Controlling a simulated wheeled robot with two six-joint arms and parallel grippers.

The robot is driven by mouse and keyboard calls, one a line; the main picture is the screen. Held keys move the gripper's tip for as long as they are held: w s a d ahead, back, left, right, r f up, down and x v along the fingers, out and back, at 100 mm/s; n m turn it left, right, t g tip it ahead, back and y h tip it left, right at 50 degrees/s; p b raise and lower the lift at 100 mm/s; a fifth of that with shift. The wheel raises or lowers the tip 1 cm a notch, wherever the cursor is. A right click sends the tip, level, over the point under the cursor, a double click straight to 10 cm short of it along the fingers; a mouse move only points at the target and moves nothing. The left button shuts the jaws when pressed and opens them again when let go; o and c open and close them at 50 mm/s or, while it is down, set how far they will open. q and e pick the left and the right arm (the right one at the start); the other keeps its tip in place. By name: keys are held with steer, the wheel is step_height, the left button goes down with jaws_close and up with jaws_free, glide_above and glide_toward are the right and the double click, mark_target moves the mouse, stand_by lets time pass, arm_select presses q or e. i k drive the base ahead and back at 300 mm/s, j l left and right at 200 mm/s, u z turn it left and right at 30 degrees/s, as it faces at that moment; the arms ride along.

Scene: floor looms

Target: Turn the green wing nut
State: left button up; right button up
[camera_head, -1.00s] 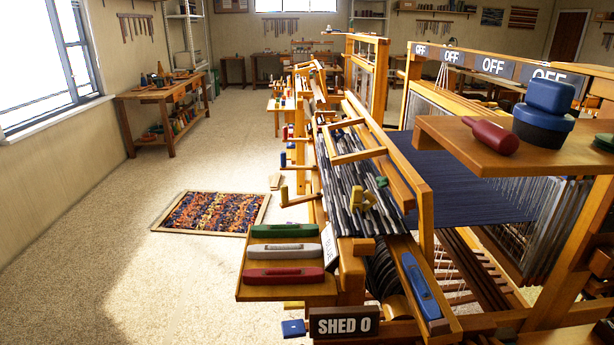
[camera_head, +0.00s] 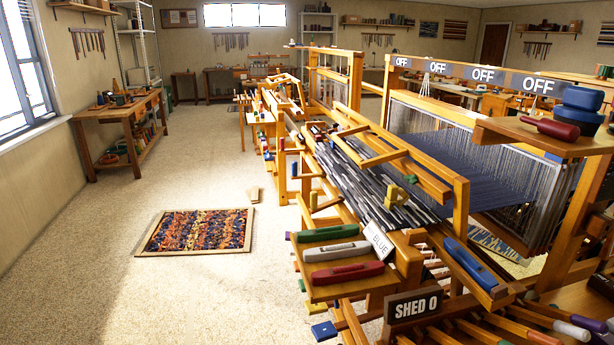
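A small green piece (camera_head: 412,179) shows on the near loom, just behind a yellow winged piece (camera_head: 396,195) on the grey-striped warp. It may be the green wing nut, but it is too small to make out its shape. Neither of my grippers is in view.
A shelf (camera_head: 318,288) on the loom's left holds a green shuttle (camera_head: 326,233), a grey one (camera_head: 336,251) and a red one (camera_head: 346,273). A sign reading SHED 0 (camera_head: 412,305) stands at the front. A patterned rug (camera_head: 196,231) lies on open floor left.

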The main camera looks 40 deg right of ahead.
mark_target(413, 179)
steer(key=i+j+z, duration=0.1)
steer(key=i, duration=0.35)
steer(key=i+j+z, duration=0.15)
steer(key=i+j, duration=0.2)
steer(key=i+j+z, duration=0.1)
steer(key=i+j, duration=0.2)
steer(key=i, duration=0.2)
steer(key=i+l+z, duration=0.1)
steer(key=i+z, duration=0.3)
steer(key=i+j+z, duration=0.15)
steer(key=i+z, duration=0.2)
steer(key=i, duration=0.25)
steer(key=i+j+z, duration=0.2)
steer(key=i+z, duration=0.2)
steer(key=i+j+z, duration=0.4)
steer(key=i, duration=0.15)
